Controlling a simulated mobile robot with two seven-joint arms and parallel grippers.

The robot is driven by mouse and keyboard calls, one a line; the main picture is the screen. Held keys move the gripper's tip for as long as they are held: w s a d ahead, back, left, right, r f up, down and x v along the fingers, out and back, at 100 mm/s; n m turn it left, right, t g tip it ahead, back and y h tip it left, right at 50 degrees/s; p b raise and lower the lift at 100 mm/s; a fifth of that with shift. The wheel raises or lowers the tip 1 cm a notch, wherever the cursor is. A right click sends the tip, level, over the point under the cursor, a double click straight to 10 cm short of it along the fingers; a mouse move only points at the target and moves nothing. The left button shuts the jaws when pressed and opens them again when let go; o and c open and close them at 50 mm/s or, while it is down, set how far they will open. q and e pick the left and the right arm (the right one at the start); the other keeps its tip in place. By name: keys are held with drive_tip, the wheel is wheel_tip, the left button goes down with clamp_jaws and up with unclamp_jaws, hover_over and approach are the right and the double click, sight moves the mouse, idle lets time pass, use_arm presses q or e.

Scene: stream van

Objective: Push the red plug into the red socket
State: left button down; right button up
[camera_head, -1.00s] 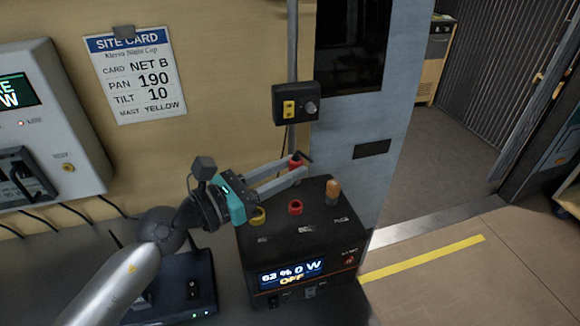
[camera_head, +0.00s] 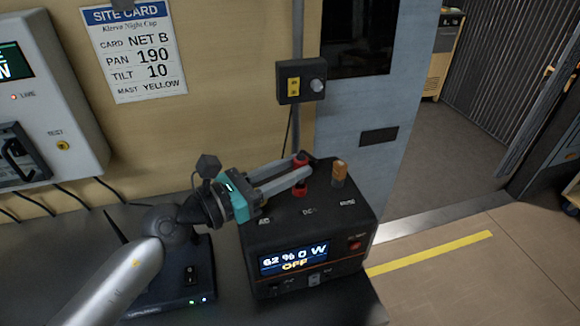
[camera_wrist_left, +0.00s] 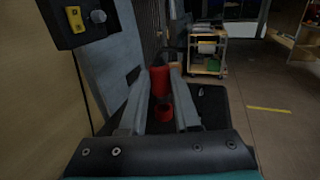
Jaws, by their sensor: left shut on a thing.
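The red plug (camera_head: 301,159) is held between the fingers of my left gripper (camera_head: 304,168), over the top of the black power box (camera_head: 330,225). In the left wrist view the red plug (camera_wrist_left: 160,80) stands roughly upright between the two fingertips (camera_wrist_left: 161,84). The red socket (camera_head: 300,192) is just below the fingers on the box top. Its red ring with a dark opening also shows in the left wrist view (camera_wrist_left: 163,112), close to the plug's lower end. I cannot tell whether plug and socket touch. My right gripper is not in view.
An orange plug-like piece (camera_head: 339,172) stands on the box top to the right. A black wall unit (camera_head: 302,81) hangs above and behind. The box display (camera_head: 293,259) reads 62 %, 0 W, OFF. A dark device (camera_head: 180,275) lies left of the box.

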use_arm(q)
drive_tip(key=shift+f+b, duration=1.05)
drive_tip(key=shift+f, duration=0.2)
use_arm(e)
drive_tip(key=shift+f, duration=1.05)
use_arm(q)
drive_tip(key=c, duration=0.5)
unclamp_jaws()
drive_tip(key=shift+c, duration=0.2)
drive_tip(key=b+v, duration=0.3)
drive_tip(key=v, duration=0.6)
drive_tip(key=shift+s+a+f, duration=0.15)
drive_tip(key=shift+s+a, duration=0.05)
drive_tip(key=shift+a, duration=0.05)
drive_tip(key=b+v, duration=0.1)
drive_tip(key=v, duration=0.4)
drive_tip(key=shift+s+a+b, duration=0.2)
drive_tip(key=shift+s+b, duration=0.05)
drive_tip(key=shift+b, duration=0.05)
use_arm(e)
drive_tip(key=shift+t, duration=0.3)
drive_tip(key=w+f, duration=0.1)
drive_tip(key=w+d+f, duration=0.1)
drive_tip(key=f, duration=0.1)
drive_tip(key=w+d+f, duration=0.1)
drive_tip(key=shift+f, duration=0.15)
use_arm(q)
drive_tip(key=shift+r, duration=0.2)
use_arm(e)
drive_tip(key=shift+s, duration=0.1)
